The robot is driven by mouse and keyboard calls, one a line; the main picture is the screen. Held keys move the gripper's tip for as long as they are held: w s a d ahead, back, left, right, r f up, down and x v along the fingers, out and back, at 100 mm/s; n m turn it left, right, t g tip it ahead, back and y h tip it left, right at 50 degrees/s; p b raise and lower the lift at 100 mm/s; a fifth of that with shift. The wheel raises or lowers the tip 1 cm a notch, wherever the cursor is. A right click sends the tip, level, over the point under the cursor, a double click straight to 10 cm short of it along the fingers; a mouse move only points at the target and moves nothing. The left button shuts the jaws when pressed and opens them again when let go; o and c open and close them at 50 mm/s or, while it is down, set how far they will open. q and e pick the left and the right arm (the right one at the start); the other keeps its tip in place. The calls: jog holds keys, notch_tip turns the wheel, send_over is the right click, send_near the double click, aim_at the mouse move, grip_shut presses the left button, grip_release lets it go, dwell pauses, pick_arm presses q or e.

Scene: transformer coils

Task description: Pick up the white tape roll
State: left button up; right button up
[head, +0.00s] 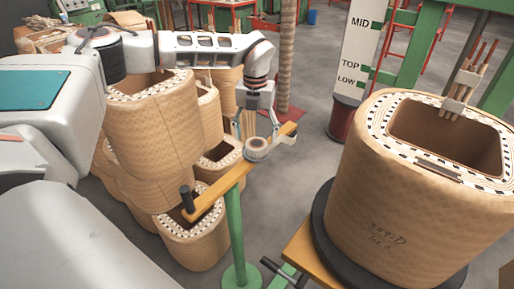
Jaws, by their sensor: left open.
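The white tape roll (257,150) is a small pale ring with a darker centre. It lies flat on the narrow wooden board (225,182) of a green stand, near the middle of the head view. My left gripper (257,135) points down just above the roll. Its two fingers are spread apart, one towards each side of the roll. I cannot tell whether the fingertips touch it. My right gripper is not in view.
A large paper-wrapped coil (400,205) stands on a dark round base at the right. Several similar coils (150,140) are stacked at the left under my left arm. A dark upright peg (187,198) stands at the board's near end. Grey floor (310,165) is clear between.

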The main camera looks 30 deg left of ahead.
aim_at(257, 144)
pick_arm(q)
jog(key=shift+d+f, duration=0.15)
jog(key=shift+f, duration=1.8)
jog(key=c, duration=1.3)
jog(key=shift+o, duration=0.2)
jog(key=shift+r, duration=0.1)
